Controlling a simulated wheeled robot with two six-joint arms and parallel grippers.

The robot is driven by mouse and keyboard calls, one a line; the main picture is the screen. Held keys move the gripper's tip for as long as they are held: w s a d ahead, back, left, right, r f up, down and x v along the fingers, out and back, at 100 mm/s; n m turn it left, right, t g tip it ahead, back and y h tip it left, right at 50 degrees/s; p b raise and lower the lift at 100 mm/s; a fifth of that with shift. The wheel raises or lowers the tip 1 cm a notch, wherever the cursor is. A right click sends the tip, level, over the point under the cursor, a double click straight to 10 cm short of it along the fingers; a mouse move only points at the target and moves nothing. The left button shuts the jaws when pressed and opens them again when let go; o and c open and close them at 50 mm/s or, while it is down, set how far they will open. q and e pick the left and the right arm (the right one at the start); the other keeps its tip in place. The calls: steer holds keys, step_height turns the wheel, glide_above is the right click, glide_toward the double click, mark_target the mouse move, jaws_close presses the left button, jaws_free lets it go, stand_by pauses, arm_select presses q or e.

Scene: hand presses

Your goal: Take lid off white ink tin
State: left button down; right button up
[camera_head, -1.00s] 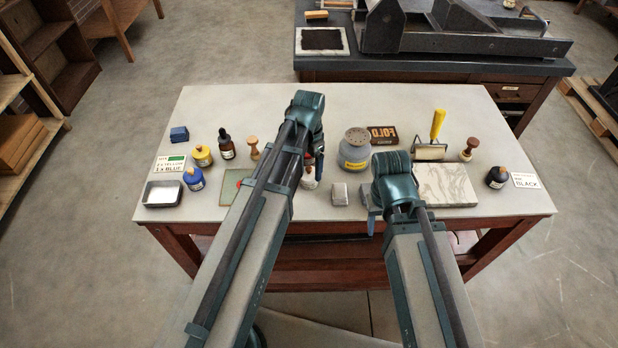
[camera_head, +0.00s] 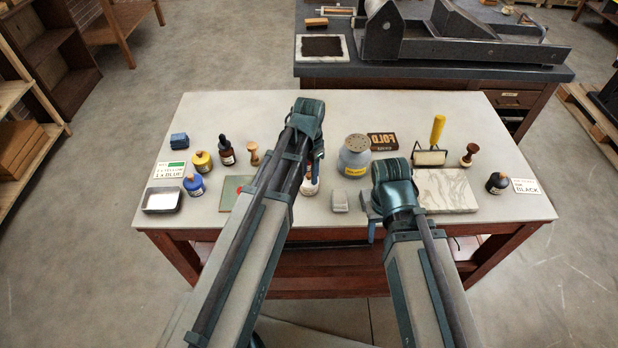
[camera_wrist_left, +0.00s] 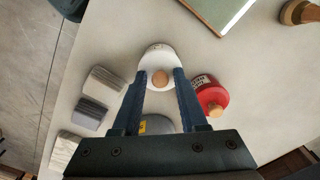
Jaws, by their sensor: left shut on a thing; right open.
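The white ink tin (camera_wrist_left: 160,54) has a round white top with a wooden knob and sits between the fingers of my left gripper (camera_wrist_left: 161,70) in the left wrist view. The fingers are shut on its white sides, with the knob between them untouched. I cannot tell whether they grip the lid alone or the body. In the head view the tin (camera_head: 309,187) is partly hidden by my left gripper (camera_head: 316,172). My right gripper (camera_head: 370,222) is open at the table's front, right of the tin, its fingers mostly hidden by the wrist.
A red ink tin (camera_wrist_left: 211,95) stands close beside the white one. Grey blocks (camera_head: 340,202) lie to its right, and a grey shaker tin (camera_head: 354,157) stands behind. A green-topped board (camera_head: 232,190) lies left. The front table edge is near.

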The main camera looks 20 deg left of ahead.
mark_target(309, 174)
arm_select(q)
steer(key=shift+r+p, duration=0.8)
steer(key=shift+p, duration=0.1)
steer(key=shift+r+p, duration=0.95)
steer(key=shift+p, duration=0.05)
steer(key=s+d, duration=0.4)
steer(key=d, duration=0.3)
steer(key=s+d+r+p, duration=0.1)
steer(key=s+d, duration=0.2)
steer(key=d, duration=0.4)
steer(key=shift+s+r, duration=0.2)
steer(key=shift+s, duration=0.15)
arm_select(e)
step_height(309, 174, up, 5)
steer(key=shift+f, duration=0.1)
